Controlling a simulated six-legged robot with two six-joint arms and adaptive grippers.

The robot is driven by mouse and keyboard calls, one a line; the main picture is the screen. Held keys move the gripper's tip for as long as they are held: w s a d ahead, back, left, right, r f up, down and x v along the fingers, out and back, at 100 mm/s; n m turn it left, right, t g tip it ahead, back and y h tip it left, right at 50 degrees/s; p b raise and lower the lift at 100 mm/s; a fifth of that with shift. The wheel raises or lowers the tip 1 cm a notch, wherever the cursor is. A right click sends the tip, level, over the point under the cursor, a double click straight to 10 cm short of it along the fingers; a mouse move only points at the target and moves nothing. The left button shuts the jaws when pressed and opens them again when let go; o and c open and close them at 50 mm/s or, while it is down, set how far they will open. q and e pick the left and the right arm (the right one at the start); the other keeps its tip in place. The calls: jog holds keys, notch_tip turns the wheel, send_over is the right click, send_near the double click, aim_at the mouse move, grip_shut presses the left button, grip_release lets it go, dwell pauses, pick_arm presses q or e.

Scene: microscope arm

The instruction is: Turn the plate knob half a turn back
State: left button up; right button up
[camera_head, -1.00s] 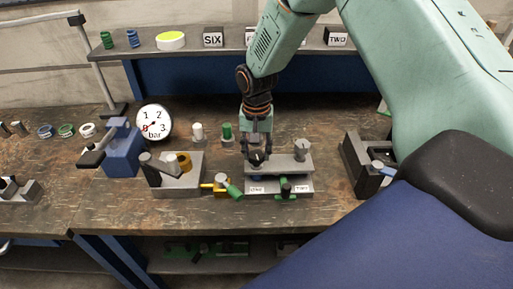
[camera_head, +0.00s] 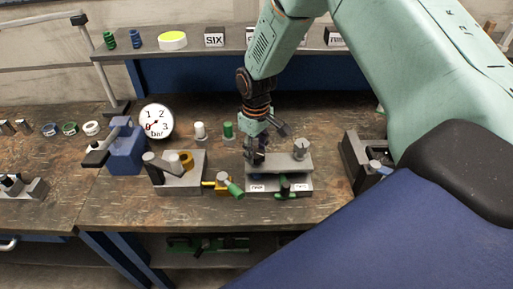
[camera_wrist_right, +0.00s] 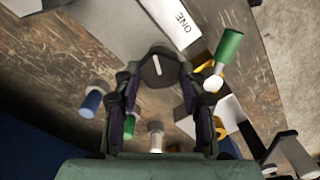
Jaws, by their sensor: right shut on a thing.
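The plate knob (camera_wrist_right: 158,72) is dark, with a white pointer line, and sits between the two fingers of my right gripper (camera_wrist_right: 160,92) in the right wrist view. In that view the line points roughly up the picture, leaning slightly left. In the head view my right gripper (camera_head: 257,152) is shut on the knob at the left end of the grey plate (camera_head: 283,165); its fingers mostly hide the knob there. A grey knob or post (camera_head: 301,148) stands at the plate's right end. My left gripper is not in view.
A yellow-and-green handled valve (camera_head: 233,188) is close to the plate's left front. A grey block with a lever (camera_head: 182,178) stands further left, near a blue device (camera_head: 126,150) and a round gauge (camera_head: 156,121). White (camera_head: 200,131) and green (camera_head: 228,131) posts stand behind.

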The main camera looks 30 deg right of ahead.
jog(key=n, duration=0.5)
jog(key=shift+a+n, duration=0.1)
jog(key=shift+n, duration=0.2)
jog(key=n, duration=0.6)
jog(key=shift+s+a+f+b, duration=0.1)
jog(key=shift+s+f+b, duration=0.05)
jog(key=shift+s+b, duration=0.15)
jog(key=n, duration=0.5)
jog(key=shift+s+n, duration=0.1)
jog(key=shift+n, duration=0.2)
jog(key=n+b, duration=0.1)
jog(key=n, duration=0.5)
jog(key=shift+s, duration=0.15)
jog(key=o, duration=0.8)
jog(key=shift+c, duration=0.2)
jog(key=o, duration=0.4)
jog(key=shift+w, duration=0.2)
